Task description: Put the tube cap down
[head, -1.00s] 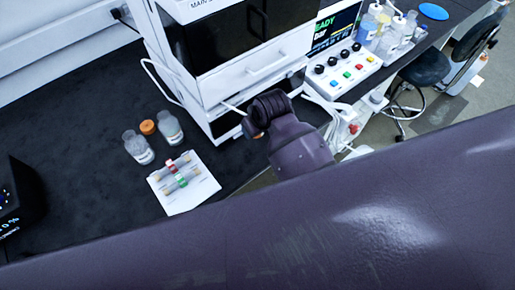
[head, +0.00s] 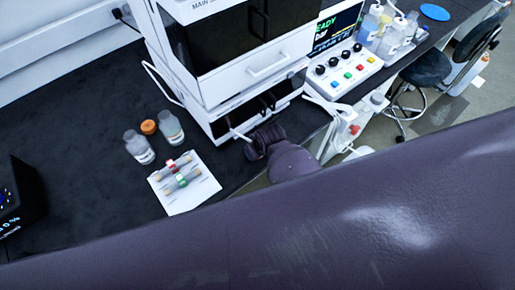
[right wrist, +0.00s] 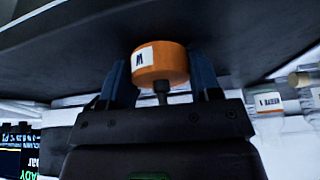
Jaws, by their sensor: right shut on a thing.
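My right gripper (right wrist: 160,72) is shut on an orange tube cap (right wrist: 172,60) in the right wrist view. The cap has a white label and a dark stem on the side toward the gripper, and sits between the two blue fingers. In the head view my right gripper is at the front of the white instrument, its fingertips and the held cap hidden by the dark wrist. A second orange cap (head: 149,127) rests on the black bench (head: 85,190) between two bottles. Whether the held cap touches the bench cannot be told. My left gripper is not in view.
The white instrument (head: 212,118), with a pale tube (head: 238,134), stands behind. Bare bench lies left of the bottles. My dark arm covers the foreground.

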